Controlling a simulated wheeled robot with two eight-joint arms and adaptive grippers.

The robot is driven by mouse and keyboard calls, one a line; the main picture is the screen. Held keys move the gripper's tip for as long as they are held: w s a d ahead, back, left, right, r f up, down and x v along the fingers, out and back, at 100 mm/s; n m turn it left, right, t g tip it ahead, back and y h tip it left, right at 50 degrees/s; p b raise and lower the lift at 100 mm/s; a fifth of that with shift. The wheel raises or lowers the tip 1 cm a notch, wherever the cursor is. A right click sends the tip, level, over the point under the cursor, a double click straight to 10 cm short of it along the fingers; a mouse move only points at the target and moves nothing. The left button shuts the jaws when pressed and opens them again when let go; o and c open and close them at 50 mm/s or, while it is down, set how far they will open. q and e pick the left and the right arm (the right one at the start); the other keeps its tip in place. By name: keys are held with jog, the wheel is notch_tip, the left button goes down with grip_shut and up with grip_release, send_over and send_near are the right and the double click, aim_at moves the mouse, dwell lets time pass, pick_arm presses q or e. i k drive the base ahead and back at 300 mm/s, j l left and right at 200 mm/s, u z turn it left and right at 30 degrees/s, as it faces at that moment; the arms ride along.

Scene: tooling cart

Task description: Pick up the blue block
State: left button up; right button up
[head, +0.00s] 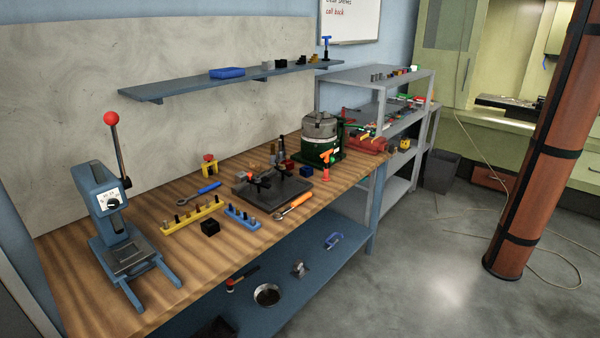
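Several blue things show in the head view, and I cannot tell which one is the blue block. A small dark blue block (306,170) sits on the wooden workbench, just behind the dark plate and beside the green machine. A flat bright blue box (227,73) lies on the wall shelf. A low blue rack (242,217) with pegs stands near the bench's front edge. Neither of my grippers is in view, and none of these things is being held.
The wooden workbench (75,257) carries a blue press (112,225) with a red-knobbed lever, a yellow peg rack (192,218), a black block (210,228), a dark fixture plate (285,193) and a green machine (318,140). A brown column (545,140) stands right. Floor between is mostly clear.

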aim_at(306, 171)
jog(key=i+l+u, duration=0.1)
jog(key=u, duration=0.3)
jog(key=i+l+u, duration=0.15)
jog(key=u, duration=0.25)
jog(key=l+u, duration=0.2)
jog(key=u, duration=0.2)
jog(key=i+l+u, duration=0.1)
jog(key=l+u, duration=0.15)
jog(key=u, duration=0.15)
